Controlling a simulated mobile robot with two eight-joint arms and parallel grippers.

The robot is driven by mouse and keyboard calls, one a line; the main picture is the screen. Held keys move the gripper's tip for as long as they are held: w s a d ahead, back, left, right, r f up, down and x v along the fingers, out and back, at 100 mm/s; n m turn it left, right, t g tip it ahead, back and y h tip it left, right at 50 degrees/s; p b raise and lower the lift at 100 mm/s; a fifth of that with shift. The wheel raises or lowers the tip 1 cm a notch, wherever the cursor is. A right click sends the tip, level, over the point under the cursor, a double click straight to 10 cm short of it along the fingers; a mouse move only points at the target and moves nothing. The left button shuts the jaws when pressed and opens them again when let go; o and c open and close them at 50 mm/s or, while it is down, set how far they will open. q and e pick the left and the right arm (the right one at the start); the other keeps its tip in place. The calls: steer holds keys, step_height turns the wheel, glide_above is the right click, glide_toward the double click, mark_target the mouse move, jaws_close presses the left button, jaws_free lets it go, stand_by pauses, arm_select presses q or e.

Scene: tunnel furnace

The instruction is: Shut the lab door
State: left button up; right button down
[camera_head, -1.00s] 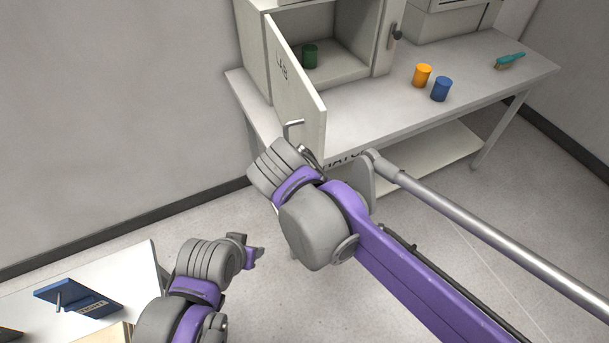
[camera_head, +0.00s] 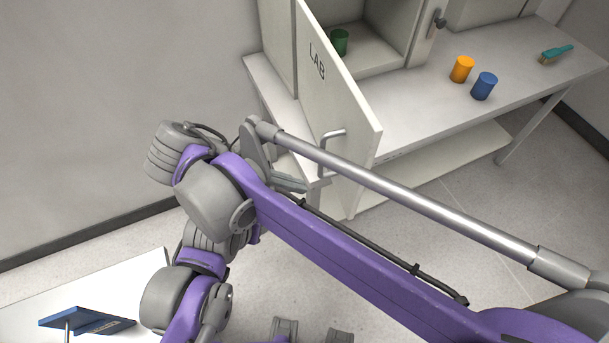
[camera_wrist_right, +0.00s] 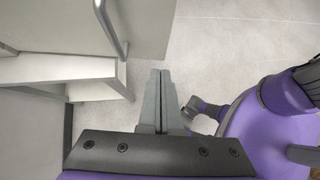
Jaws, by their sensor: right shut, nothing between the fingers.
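The lab door (camera_head: 335,95), a pale panel marked LAB, stands open at the front of the cabinet (camera_head: 380,50). Its bar handle (camera_head: 328,150) is near its lower free edge. In the right wrist view the door (camera_wrist_right: 150,25) and handle (camera_wrist_right: 112,28) are at the top. My right gripper (camera_head: 316,184) is shut and empty, just below the handle; I cannot tell whether it touches the door. Its closed fingers also show in the right wrist view (camera_wrist_right: 160,76).
A green cup (camera_head: 340,42) stands inside the cabinet. An orange cup (camera_head: 462,69), a blue cup (camera_head: 484,86) and a brush (camera_head: 557,54) lie on the bench (camera_head: 430,110). A white table (camera_head: 40,300) with a blue object (camera_head: 85,320) is at lower left.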

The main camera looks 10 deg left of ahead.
steer(key=x, duration=0.3)
steer(key=d+r+x, duration=0.1)
steer(key=x, duration=0.2)
steer(key=p+x, duration=0.1)
steer(key=x, duration=0.3)
steer(key=shift+w+d+r, duration=0.2)
steer(key=shift+w+d, duration=0.05)
steer(key=shift+w, duration=0.15)
steer(key=shift+w+d, duration=0.35)
steer(key=shift+d, duration=0.05)
